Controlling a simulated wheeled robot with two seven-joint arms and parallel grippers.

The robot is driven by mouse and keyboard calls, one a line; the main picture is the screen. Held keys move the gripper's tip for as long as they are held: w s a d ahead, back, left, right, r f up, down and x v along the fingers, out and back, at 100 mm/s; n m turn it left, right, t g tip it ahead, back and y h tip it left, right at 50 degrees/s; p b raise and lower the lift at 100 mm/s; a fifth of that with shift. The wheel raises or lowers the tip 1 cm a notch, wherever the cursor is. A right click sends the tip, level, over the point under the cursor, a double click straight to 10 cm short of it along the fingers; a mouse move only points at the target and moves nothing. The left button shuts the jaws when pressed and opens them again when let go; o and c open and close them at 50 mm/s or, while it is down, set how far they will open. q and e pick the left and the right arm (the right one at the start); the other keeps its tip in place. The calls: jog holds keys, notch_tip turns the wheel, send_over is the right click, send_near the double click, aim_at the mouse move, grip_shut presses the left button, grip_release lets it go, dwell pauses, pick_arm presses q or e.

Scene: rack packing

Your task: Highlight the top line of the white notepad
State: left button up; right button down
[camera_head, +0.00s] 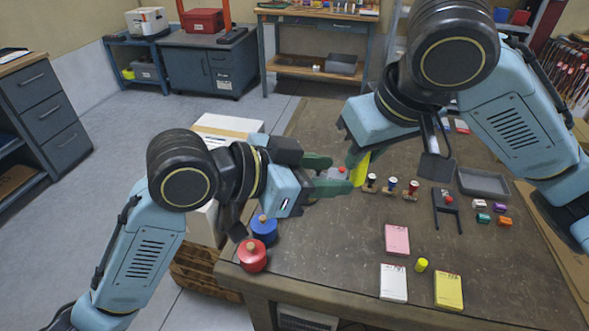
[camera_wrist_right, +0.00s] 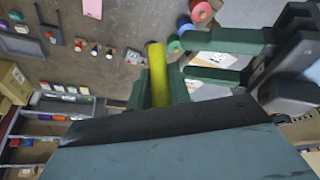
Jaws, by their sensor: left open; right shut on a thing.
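The white notepad (camera_head: 393,283) lies flat near the table's front edge, with small print at its top. My right gripper (camera_head: 357,163) is shut on a yellow highlighter (camera_head: 361,168), well above and behind the notepad. The highlighter also shows between the green fingers in the right wrist view (camera_wrist_right: 158,78). My left gripper (camera_head: 331,174) is open close beside it, its fingers apart and not around the highlighter. A short yellow cylinder (camera_head: 421,264), perhaps a cap, stands between the white notepad and the yellow notepad (camera_head: 448,290). The highlighter's tip is not clear.
A pink notepad (camera_head: 397,239) lies behind the white one. Stamps (camera_head: 391,185) stand in a row, with a dark stand (camera_head: 446,208) and a grey tray (camera_head: 483,182) to the right. The table's front-right is clear.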

aim_at(351, 176)
pick_arm(q)
jog(key=shift+x, duration=2.35)
grip_shut()
pick_arm(e)
jog(key=c, duration=1.2)
grip_release()
